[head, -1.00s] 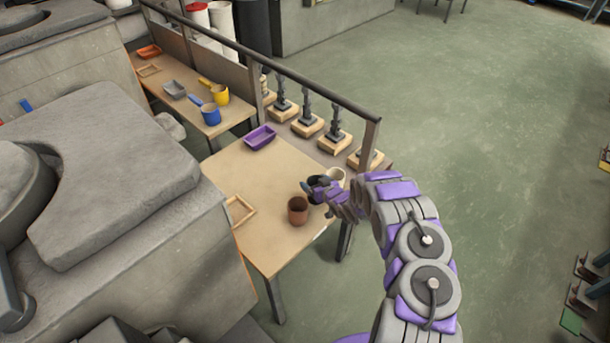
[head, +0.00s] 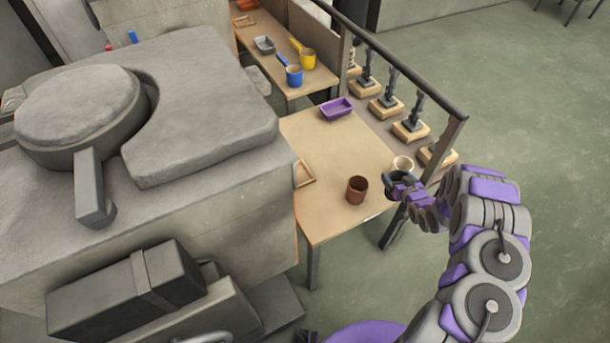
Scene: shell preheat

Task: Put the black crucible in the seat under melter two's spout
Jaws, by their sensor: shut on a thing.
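My gripper (head: 394,188) is shut on a small dark, rounded thing, which looks like the black crucible (head: 399,180). It is held over the right edge of the near wooden table, between a brown cup and a cream cup. The gripper hides part of it, and its tilt is hard to tell. A large grey stone-like furnace block (head: 215,110) with a round lid (head: 80,105) fills the left. A dark, spout-like bar (head: 94,195) juts from below the lid. I cannot tell which melter this is, and no seat under a spout shows clearly.
The near table (head: 325,215) bears the brown cup (head: 357,190), the cream cup (head: 403,164), a purple tray (head: 337,108) and a wooden frame (head: 304,174). A railing (head: 400,65) runs behind it. A dark box-like part (head: 125,290) stands at lower left. Floor is open at right.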

